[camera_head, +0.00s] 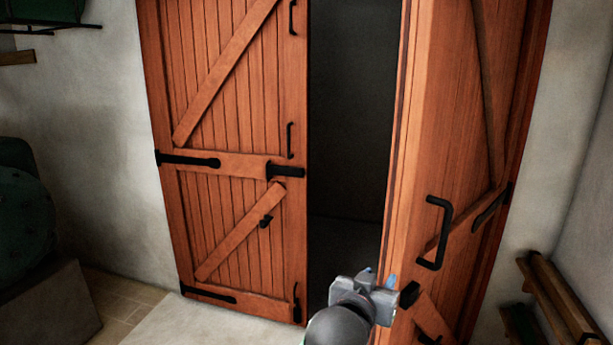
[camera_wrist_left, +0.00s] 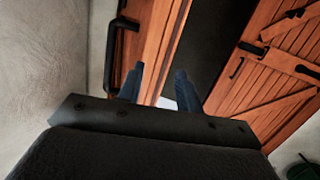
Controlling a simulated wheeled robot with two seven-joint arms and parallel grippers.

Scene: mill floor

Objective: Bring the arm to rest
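My left gripper (camera_head: 379,277) is low in the head view, in front of the free edge of the right door leaf. In the left wrist view its two blue-grey fingers (camera_wrist_left: 159,86) stand apart with nothing gripped between them. The right wooden door leaf (camera_head: 455,90) stands swung open, with a black handle (camera_head: 434,232) on its face. The handle also shows at the left of the wrist view (camera_wrist_left: 113,52). I cannot tell whether the gripper touches the leaf. My right gripper is in neither view.
The left door leaf (camera_head: 235,125) looks closed, with black hinges and latches. A dark opening (camera_head: 345,120) lies between the leaves. A wooden rack (camera_head: 558,300) stands at the lower right. A dark green round machine (camera_head: 22,225) is at the left. Pale floor (camera_head: 200,325) lies in front.

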